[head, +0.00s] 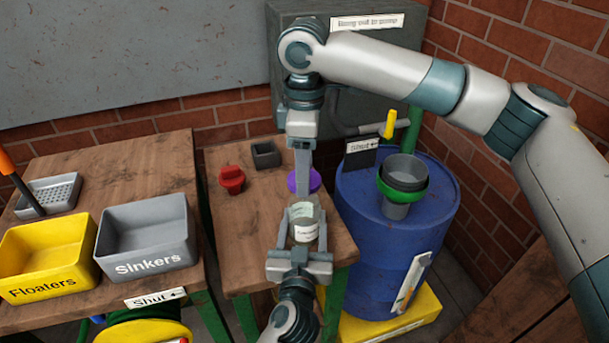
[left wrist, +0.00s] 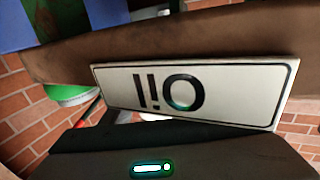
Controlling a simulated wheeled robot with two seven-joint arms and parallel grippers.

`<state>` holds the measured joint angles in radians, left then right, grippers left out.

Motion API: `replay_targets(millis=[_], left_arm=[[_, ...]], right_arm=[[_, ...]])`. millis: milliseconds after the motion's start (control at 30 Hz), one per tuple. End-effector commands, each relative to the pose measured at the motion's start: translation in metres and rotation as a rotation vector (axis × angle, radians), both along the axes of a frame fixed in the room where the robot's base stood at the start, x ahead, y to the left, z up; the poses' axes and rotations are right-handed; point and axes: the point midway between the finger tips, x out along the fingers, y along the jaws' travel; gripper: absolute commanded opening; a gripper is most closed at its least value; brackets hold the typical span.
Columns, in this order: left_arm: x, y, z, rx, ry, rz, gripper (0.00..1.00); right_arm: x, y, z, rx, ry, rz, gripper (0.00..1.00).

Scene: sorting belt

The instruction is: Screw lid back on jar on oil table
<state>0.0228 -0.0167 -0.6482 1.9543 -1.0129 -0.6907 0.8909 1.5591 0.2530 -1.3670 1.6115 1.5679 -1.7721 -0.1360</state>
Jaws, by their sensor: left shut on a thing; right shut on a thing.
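The jar (head: 305,232), greenish-grey with a white label, stands upright above the front of the oil table (head: 258,215). My left gripper (head: 303,228) comes from below and is shut on the jar, a finger at either side. My right gripper (head: 303,198) points straight down from above and is shut at the jar's top, on the lid. The lid is mostly hidden by the fingers, and I cannot tell how it sits on the rim. The left wrist view shows the table's front edge and an "Oil" sign (left wrist: 190,90), not the jar.
A red object (head: 232,179), a dark square cup (head: 266,154) and a purple round thing (head: 316,181) are on the table. A blue drum (head: 358,215) with a funnel stands close on the right. Sinkers (head: 150,262) and Floaters (head: 45,280) bins stand left.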

Motion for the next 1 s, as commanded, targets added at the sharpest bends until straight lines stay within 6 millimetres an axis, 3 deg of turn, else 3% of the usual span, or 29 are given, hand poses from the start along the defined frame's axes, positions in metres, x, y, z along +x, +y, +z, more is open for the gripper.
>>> replay_targets(millis=[200,1000], left_arm=[[0.0,0.0,0.0,0.0,0.0,0.0,0.14],[0.0,0.0,0.0,0.0,-0.001,0.0,0.14]], right_arm=[[-0.001,0.0,-0.022,0.0,0.001,0.001,0.26],[0.0,0.0,-0.026,0.0,0.0,0.0,0.26]])
